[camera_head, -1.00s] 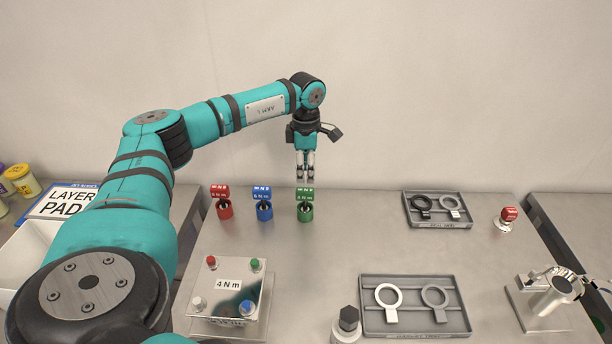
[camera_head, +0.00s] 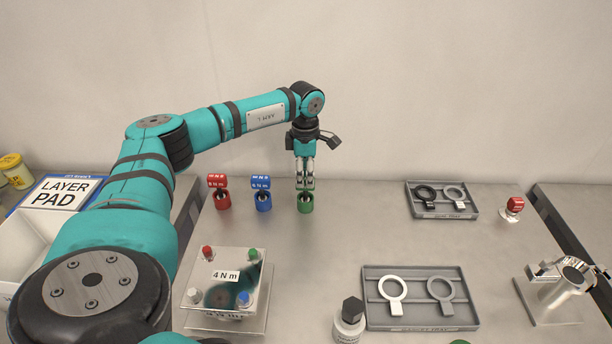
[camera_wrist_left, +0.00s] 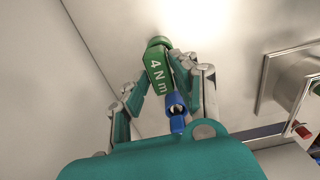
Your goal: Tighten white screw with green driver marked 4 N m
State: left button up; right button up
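The green driver (camera_head: 306,202) stands upright at the back of the table, right of the blue driver (camera_head: 263,201) and red driver (camera_head: 222,200). In the left wrist view, the green driver (camera_wrist_left: 160,72) shows its "4 N m" label. My left gripper (camera_head: 305,178) points down at its top. In the left wrist view, the gripper's fingers (camera_wrist_left: 165,85) stand on both sides of the driver, seemingly with gaps, so it looks open. The white screw (camera_head: 194,296) sits at the front left corner of a plate (camera_head: 228,268) marked "4 N m". My right gripper is not in view.
The plate also carries red, green and blue screws. Two grey trays (camera_head: 367,312) (camera_head: 412,212) with ring-shaped parts, a bottle with a black cap (camera_head: 350,326), a red-topped button (camera_head: 514,207) and a metal fixture (camera_head: 553,298) stand on the right. The table's middle is clear.

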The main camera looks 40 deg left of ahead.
pick_arm(q)
grip_shut()
jog(key=shift+r, duration=0.15)
jog(key=shift+r+p, duration=0.85)
notch_tip(320, 180, up, 5)
jog(key=p, duration=0.3)
jog(key=shift+f+p, duration=0.1)
jog(key=shift+p, duration=0.25)
jog(key=shift+r+p, duration=0.45)
jog(key=shift+r, duration=0.2)
